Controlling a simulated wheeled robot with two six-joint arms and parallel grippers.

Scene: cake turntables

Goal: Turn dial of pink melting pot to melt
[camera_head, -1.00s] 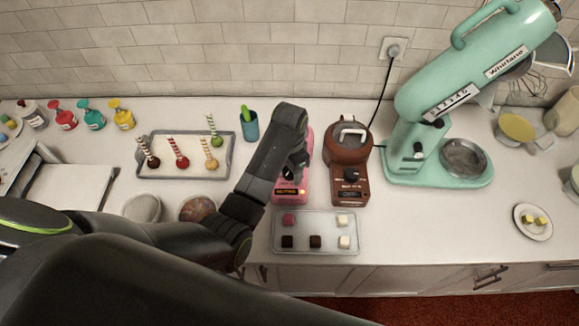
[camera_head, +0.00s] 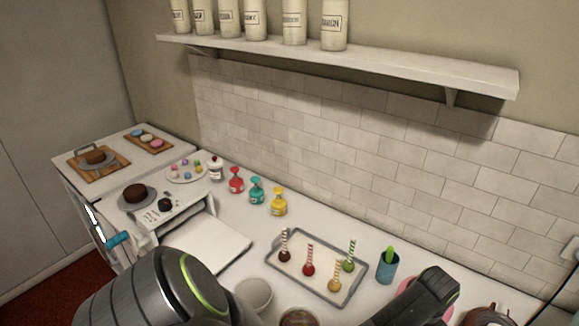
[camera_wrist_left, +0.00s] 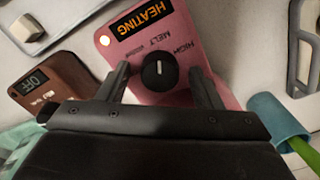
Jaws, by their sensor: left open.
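The pink melting pot (camera_wrist_left: 180,25) fills the upper middle of the left wrist view. Its lit display (camera_wrist_left: 143,20) reads HEATING. Its round black dial (camera_wrist_left: 158,72) has a white mark facing the display side, where the MELT and HIGH labels stand; I cannot tell exactly which label it meets. My left gripper (camera_wrist_left: 163,78) is open, with one finger on each side of the dial; I cannot tell whether they touch it. In the head view only a sliver of the pink pot (camera_head: 448,313) shows beside my left arm, and the fingertips are hidden. My right gripper is not in view.
A brown pot (camera_wrist_left: 75,70) with an OFF display stands close beside the pink one. A blue cup (camera_wrist_left: 272,118) with a green tool is on the other side. A tray (camera_head: 337,302) of cake pops and a white bowl (camera_head: 253,293) stand nearby.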

